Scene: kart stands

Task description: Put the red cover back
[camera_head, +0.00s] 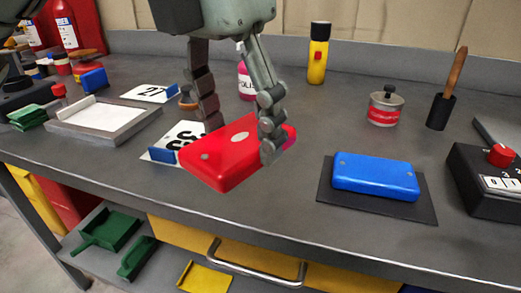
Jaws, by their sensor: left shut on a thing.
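The red cover (213,166) is a flat red block with rounded corners and pale round marks on top. My left gripper (240,133) comes down from the top of the view and is shut on the red cover, with a finger at each side of it. The cover is tilted and appears held above the bench near its front edge. It partly hides a white number card (187,132) behind it. A blue cover (375,176) of similar shape lies on a dark pad (425,209) to the right. My right gripper is not in view.
A grey tray (67,133) and another number card (151,93) stand left. A tin (385,108), brush holder (440,112) and black counter box (484,186) are right. The bench between the red and blue covers is clear.

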